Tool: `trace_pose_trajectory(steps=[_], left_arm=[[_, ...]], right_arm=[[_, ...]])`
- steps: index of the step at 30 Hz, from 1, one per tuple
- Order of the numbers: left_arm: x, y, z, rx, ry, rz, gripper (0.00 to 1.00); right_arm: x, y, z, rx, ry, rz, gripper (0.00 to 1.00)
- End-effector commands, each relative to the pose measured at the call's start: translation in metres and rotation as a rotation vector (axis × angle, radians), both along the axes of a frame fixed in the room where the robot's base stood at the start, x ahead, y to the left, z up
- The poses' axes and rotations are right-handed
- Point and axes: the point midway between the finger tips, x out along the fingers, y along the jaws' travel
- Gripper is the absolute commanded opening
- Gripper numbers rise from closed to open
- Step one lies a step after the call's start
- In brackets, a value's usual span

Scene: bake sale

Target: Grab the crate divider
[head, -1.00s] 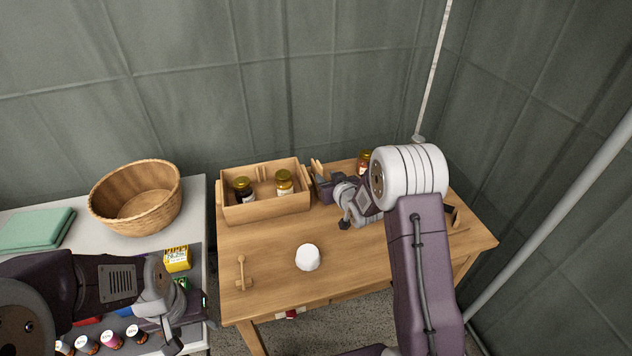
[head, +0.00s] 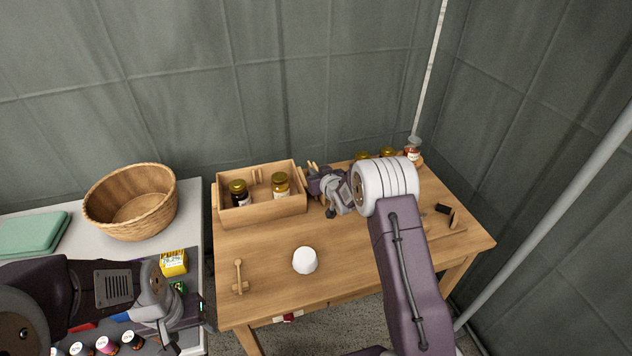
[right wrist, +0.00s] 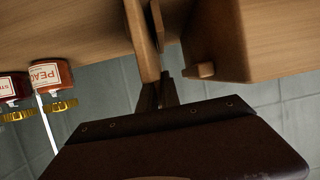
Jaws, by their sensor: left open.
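The crate divider (head: 313,165), a light wooden piece with upright slats, shows just right of the wooden crate in the head view, mostly hidden behind my right gripper (head: 317,184). In the right wrist view its slats (right wrist: 141,40) stand just past the dark fingertips of my right gripper (right wrist: 160,95). The fingers are close together at a slat's end; I cannot tell whether they grip it. My left gripper (head: 190,325) is open over the left table, with nothing seen in it.
The wooden crate (head: 265,207) holds two jars. Several more jars (head: 411,155) stand at the table's back right. A white round object (head: 305,260) and a wooden dipper (head: 239,275) lie in front. A basket (head: 130,203) and yellow box (head: 174,262) stand left.

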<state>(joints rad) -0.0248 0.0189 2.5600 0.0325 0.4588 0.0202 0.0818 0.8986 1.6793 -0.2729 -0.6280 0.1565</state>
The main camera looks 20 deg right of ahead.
Motion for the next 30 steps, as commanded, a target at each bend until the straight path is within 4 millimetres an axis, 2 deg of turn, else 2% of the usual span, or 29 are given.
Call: trace_pose_trajectory(steps=[11, 14, 18, 30], left_arm=[[0.0, 0.0, 0.001, 0.0, 0.0, 0.0, 0.63], [0.0, 0.0, 0.003, 0.0, 0.0, 0.0, 0.63], [0.0, 0.0, 0.008, 0.0, 0.0, 0.0, 0.63], [0.0, 0.0, 0.023, 0.0, 0.0, 0.0, 0.63]], right_arm=[[0.0, 0.0, 0.004, 0.0, 0.001, 0.0, 0.0], [0.0, 0.0, 0.016, -0.001, -0.001, 0.0, 0.0], [0.0, 0.0, 0.045, -0.001, -0.003, -0.001, 0.0], [-0.066, -0.069, 0.099, -0.001, -0.001, -0.004, 0.0]])
